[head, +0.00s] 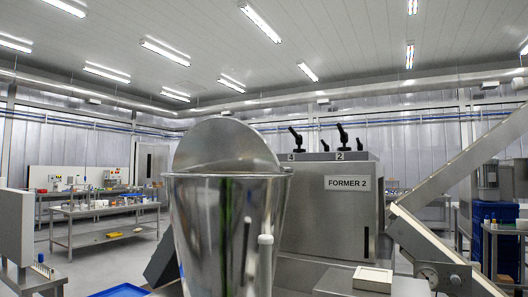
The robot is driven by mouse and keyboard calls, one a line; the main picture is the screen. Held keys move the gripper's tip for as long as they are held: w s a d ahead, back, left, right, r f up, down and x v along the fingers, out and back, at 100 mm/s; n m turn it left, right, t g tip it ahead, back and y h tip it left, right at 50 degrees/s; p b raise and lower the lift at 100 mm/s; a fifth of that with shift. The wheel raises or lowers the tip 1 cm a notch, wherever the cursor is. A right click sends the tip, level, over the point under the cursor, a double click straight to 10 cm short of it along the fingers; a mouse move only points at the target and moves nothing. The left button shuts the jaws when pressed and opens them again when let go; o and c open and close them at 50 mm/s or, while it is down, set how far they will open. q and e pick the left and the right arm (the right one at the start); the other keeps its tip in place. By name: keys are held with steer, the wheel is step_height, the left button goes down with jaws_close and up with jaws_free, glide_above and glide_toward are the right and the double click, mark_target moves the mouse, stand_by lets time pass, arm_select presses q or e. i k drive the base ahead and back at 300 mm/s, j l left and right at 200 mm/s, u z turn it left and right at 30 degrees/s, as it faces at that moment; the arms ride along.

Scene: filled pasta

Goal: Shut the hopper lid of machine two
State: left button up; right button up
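A shiny metal hopper (222,230), wide at the top and narrowing downward, stands close in front of me. Its round metal lid (225,147) is up, tilted above the back of the rim, so the hopper is open. Behind it to the right is the grey machine body (325,215), with a plate (347,183) reading "FORMER 2". Black levers (343,136) stand on its top, with tags 4 and 2. The hopper's inside and its lower end are hidden. Neither of my grippers is in view.
A sloping metal chute or conveyor (440,250) is at the right, with a diagonal beam (465,160) above it. A small pale box (372,278) sits at the lower front. Benches with small items (105,208) stand far left. Air above the hopper is clear.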

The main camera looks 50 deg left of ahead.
mark_target(219, 143)
steer(key=i+l+z, duration=0.25)
steer(key=i+l, duration=0.15)
steer(key=i+l+z, duration=0.55)
steer(key=i, duration=0.4)
steer(key=i+j+u, duration=0.1)
steer(key=i+u, duration=0.2)
steer(key=u, duration=0.15)
steer(key=i+u, duration=0.3)
steer(key=u, duration=0.15)
steer(key=i+l+u, duration=0.1)
steer(key=i+u, duration=0.35)
steer(key=i+l+u, duration=0.15)
steer(key=u, duration=0.3)
steer(key=i+u, duration=0.2)
steer(key=u, duration=0.3)
steer(key=i+u, duration=0.2)
steer(key=u, duration=0.3)
steer(key=i+l+u, duration=0.1)
steer(key=u, duration=0.4)
steer(key=i+l+u, duration=0.2)
steer(key=u, duration=0.3)
steer(key=i+l+u, duration=0.15)
steer(key=u, duration=0.25)
steer(key=i+l+u, duration=0.5)
steer(key=u, duration=0.25)
